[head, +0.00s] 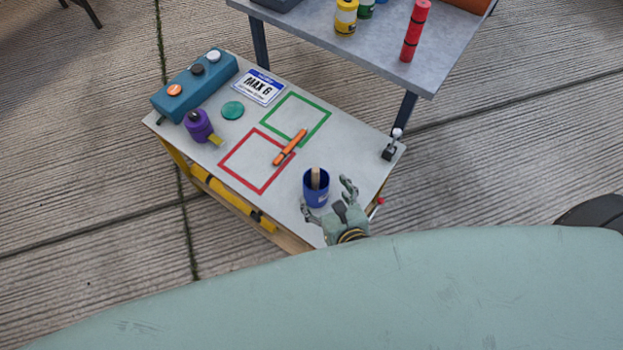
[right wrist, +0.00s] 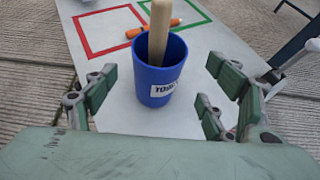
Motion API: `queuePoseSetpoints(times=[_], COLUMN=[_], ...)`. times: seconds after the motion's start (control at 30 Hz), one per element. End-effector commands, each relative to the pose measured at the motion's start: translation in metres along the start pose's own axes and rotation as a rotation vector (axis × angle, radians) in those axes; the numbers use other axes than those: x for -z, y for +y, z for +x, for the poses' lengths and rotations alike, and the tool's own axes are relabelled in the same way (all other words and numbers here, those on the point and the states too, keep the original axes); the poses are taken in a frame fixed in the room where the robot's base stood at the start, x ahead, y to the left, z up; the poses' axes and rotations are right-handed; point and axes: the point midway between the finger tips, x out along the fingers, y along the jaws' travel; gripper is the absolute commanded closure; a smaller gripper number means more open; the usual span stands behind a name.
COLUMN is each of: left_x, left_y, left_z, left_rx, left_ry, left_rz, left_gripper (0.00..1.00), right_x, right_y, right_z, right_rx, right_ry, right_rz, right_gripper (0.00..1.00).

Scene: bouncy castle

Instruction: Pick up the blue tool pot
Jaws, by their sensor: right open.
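The blue tool pot (head: 316,190) stands upright near the front right edge of the small work table (head: 230,155). A wooden handle (head: 315,177) sticks up out of it. My right gripper (head: 328,200) is open, with its fingers reaching toward the pot from the near side. In the right wrist view the pot (right wrist: 157,85) shows a white label, partly readable, and stands just beyond and between the open fingers (right wrist: 160,98). I see no contact between fingers and pot. My left gripper is not in view.
A small lever (head: 392,146) is at right. A higher table (head: 370,45) stands behind.

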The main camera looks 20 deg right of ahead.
Motion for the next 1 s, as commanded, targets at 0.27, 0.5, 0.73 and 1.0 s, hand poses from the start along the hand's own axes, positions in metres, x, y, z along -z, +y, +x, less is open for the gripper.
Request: queuePoseSetpoints(times=[0.27,0.5,0.73,1.0], left_x=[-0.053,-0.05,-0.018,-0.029], left_y=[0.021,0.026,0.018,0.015], left_z=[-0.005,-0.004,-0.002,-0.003], left_rx=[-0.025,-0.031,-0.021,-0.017], left_ry=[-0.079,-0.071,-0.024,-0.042], left_rz=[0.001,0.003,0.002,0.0], left_gripper=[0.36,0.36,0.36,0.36], right_x=[-0.003,-0.001,-0.001,-0.001], right_y=[0.002,0.003,0.003,0.003], right_z=[0.033,0.065,0.069,0.069], right_rx=[0.0,0.0,-0.001,-0.001], right_ry=[-0.002,0.0,0.0,0.0], right_rz=[0.005,0.004,0.003,0.003], right_gripper=[0.23,0.23,0.23,0.42])
